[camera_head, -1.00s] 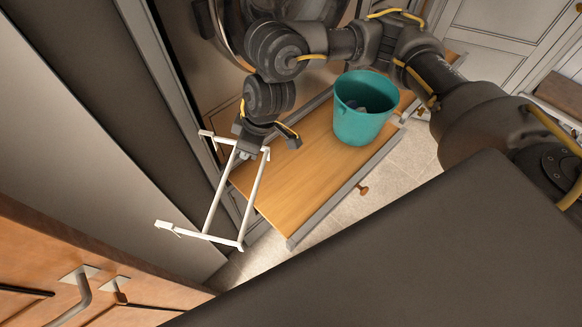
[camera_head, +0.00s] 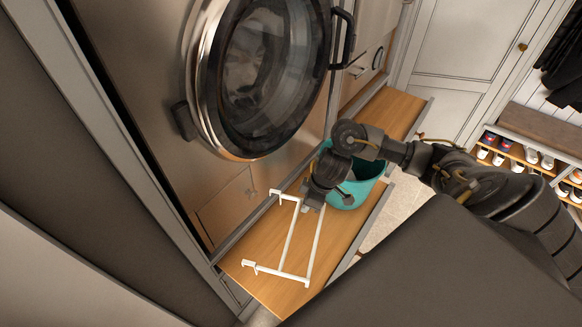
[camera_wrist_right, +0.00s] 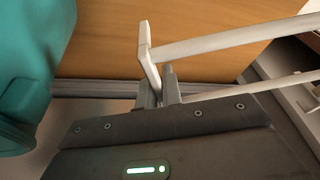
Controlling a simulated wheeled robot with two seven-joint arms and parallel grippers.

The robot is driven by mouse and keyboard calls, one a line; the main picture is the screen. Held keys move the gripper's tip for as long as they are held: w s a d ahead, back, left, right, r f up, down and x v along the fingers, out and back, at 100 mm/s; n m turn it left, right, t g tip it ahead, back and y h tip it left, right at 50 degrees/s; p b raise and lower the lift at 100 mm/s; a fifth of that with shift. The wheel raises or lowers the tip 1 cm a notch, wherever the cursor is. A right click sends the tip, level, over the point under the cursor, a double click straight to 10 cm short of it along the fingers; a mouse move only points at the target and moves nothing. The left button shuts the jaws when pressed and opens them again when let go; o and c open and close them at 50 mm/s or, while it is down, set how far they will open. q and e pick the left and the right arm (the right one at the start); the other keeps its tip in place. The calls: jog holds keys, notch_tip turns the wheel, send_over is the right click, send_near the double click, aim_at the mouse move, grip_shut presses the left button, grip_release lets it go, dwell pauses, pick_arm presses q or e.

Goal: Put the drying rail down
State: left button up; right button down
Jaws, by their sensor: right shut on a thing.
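The drying rail (camera_head: 290,235) is a white frame of two long bars with cross pieces and small hooked ends. My right gripper (camera_head: 313,204) is shut on the rail's end nearest the teal bucket. In the head view the rail appears over the wooden pull-out shelf (camera_head: 262,236); I cannot tell whether it touches the shelf. In the right wrist view the white bars (camera_wrist_right: 225,38) run off to the right from the jaws (camera_wrist_right: 160,90), with the shelf's wood behind them. My left gripper is not in view.
A washing machine's round door (camera_head: 262,75) is above the shelf at the back. Shoes on a rack (camera_head: 520,153) are at the far right.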

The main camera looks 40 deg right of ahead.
jog(key=b, duration=0.1)
send_over(301, 226)
jog(key=f, duration=0.6)
jog(key=shift+s+d, duration=0.3)
jog(key=shift+d, duration=0.05)
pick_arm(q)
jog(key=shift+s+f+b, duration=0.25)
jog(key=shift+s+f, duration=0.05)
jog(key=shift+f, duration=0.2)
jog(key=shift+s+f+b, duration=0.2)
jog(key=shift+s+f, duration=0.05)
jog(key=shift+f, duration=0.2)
pick_arm(e)
jog(key=shift+f, duration=1.95)
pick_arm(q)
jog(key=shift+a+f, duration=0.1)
pick_arm(e)
jog(key=c, duration=1.6)
grip_release()
jog(key=shift+f, duration=0.1)
jog(key=shift+o, duration=0.2)
jog(key=p+v, duration=0.1)
jog(key=v, duration=1.1)
jog(key=shift+p, duration=0.3)
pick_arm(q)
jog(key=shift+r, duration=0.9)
